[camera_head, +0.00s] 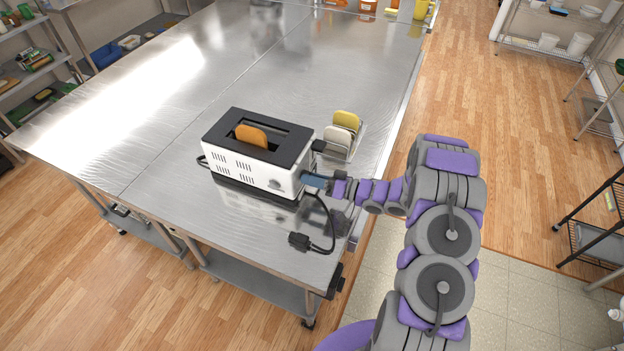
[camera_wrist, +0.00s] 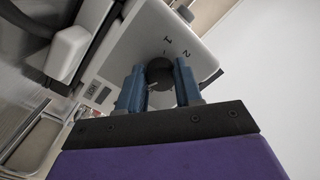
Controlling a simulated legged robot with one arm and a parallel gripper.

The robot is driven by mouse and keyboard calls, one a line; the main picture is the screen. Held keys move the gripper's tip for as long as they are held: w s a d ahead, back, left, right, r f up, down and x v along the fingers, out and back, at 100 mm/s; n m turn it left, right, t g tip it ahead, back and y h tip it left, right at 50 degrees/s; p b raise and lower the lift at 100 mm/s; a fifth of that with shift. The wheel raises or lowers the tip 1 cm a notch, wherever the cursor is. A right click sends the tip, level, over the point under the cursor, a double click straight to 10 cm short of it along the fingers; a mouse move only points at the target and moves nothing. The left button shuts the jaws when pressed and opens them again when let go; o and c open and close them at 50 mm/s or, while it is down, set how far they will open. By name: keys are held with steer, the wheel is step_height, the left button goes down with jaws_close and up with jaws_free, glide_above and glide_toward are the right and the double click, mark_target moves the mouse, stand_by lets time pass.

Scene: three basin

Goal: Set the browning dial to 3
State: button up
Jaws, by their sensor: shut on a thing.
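The white toaster (camera_head: 245,178) with a black top stands near the right edge of the steel table. An orange-brown slice (camera_head: 251,136) stands up out of its slot. My gripper (camera_head: 317,181) is at the toaster's right end face. In the wrist view the round dark dial (camera_wrist: 160,73) sits between the two blue fingers of my gripper (camera_wrist: 160,86), which are shut on it. The numerals 1 and 2 show on the white panel (camera_wrist: 205,65) beyond the dial. The dial's pointer and the other numerals cannot be made out.
The steel table (camera_head: 160,100) is mostly clear to the left and behind. A black cord ends in a plug (camera_head: 299,241) near the table's front edge, below my gripper.

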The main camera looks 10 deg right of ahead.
steer(key=n+b, duration=0.3)
steer(key=n, duration=0.1)
steer(key=n+b, duration=0.3)
steer(key=n, duration=0.2)
steer(key=n+h+b, duration=0.1)
steer(key=n+b, duration=0.2)
steer(key=n, duration=0.1)
steer(key=shift+w+d+f+n, duration=0.15)
steer(key=shift+d+f+n, duration=0.1)
steer(key=shift+n, duration=0.15)
steer(key=n+b, duration=0.2)
steer(key=shift+n+b, duration=0.3)
steer(key=shift+b, duration=0.05)
steer(key=shift+a+r+n+t+b, duration=0.1)
steer(key=shift+n+t+b, duration=0.35)
steer(key=shift+n, duration=1.95)
steer(key=shift+r+n+t+b, duration=0.1)
steer(key=shift+n+b, duration=0.65)
steer(key=shift+n, duration=1.65)
